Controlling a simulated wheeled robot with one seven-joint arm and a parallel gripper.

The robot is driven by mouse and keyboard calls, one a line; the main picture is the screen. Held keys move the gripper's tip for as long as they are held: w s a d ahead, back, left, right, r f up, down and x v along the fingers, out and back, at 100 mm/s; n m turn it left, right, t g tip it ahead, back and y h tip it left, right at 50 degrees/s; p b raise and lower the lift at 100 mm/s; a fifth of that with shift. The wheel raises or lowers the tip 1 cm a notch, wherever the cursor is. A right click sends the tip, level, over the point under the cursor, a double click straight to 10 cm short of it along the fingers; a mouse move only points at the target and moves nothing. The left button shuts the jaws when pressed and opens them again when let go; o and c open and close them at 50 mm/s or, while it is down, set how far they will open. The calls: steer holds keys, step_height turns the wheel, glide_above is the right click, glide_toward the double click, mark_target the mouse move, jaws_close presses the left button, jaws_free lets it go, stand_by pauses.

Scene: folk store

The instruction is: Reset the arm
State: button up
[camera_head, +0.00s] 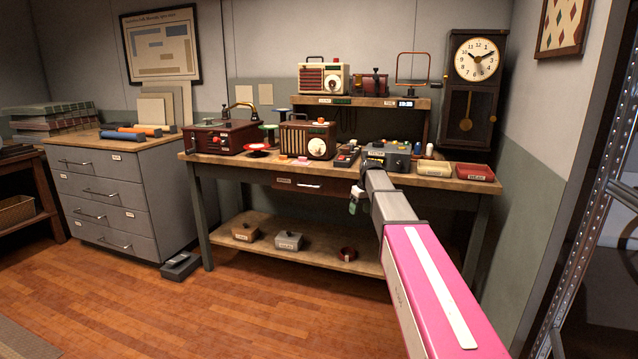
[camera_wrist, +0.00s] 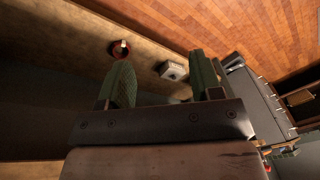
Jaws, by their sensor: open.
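My arm, pink with a white strip and grey farther along, reaches from the lower right of the head view to the front edge of the workbench (camera_head: 440,181). My gripper (camera_head: 355,201) is small and partly hidden there, hanging in front of the bench edge, above the lower shelf. In the wrist view my gripper (camera_wrist: 160,60) shows two green fingers spread wide apart, with nothing between them. Beyond the fingers lie the lower shelf (camera_wrist: 85,30), a small dark red bowl (camera_wrist: 116,52) and a grey box (camera_wrist: 174,71).
A grey drawer cabinet (camera_head: 110,195) stands left. A metal rack (camera_head: 590,220) rises at right. The wooden floor (camera_head: 240,310) in front is clear.

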steer(key=s+f+m, duration=0.2)
steer(key=s+f, duration=0.5)
steer(key=s, duration=0.4)
steer(key=s+d+f+m+h, duration=0.1)
steer(key=s+f+m, duration=0.1)
steer(key=s+f, duration=0.5)
steer(key=s+d+f+m+h, duration=0.1)
steer(key=s+f, duration=0.6)
steer(key=s, duration=1)
steer(key=shift+d+m+g, duration=0.2)
steer(key=shift+m+g, duration=0.1)
steer(key=shift+m, duration=0.1)
